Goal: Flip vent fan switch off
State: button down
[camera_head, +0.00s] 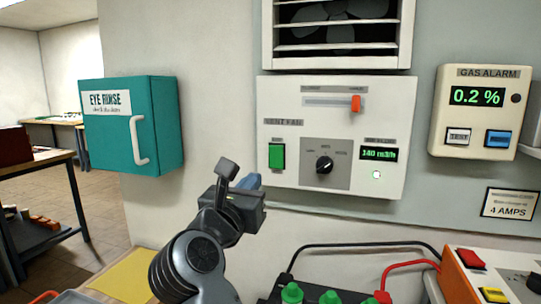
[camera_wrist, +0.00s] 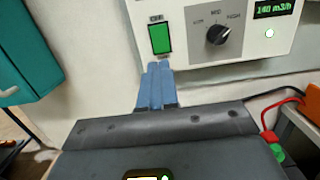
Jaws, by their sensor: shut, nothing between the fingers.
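The vent fan panel (camera_head: 230,0) is not used as a point here; the white vent fan box (camera_head: 385,92) hangs on the wall below a louvred vent. Its green rocker switch (camera_head: 277,156) is at the lower left of the box, and it also shows in the wrist view (camera_wrist: 160,38). Small labels sit above and below the switch. My gripper (camera_head: 253,180) is shut and empty, its blue fingers pointing at the wall. In the wrist view the fingertips (camera_wrist: 158,66) appear just below the switch. I cannot tell whether they touch the box.
The box also has an orange-handled slider (camera_head: 355,104), a black knob (camera_head: 324,165) and a lit display (camera_head: 379,154). A teal eye rinse cabinet (camera_head: 160,125) is at left, a gas alarm (camera_head: 440,130) at right. Green-capped battery and cables lie below right.

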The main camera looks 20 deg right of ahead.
aim_at(277, 152)
jog(key=shift+d, duration=0.1)
jog(key=p+x, duration=0.2)
jog(key=x, duration=1.2)
jog(key=shift+p, duration=0.4)
jog(key=shift+w+r, duration=0.1)
jog(key=shift+r, duration=0.05)
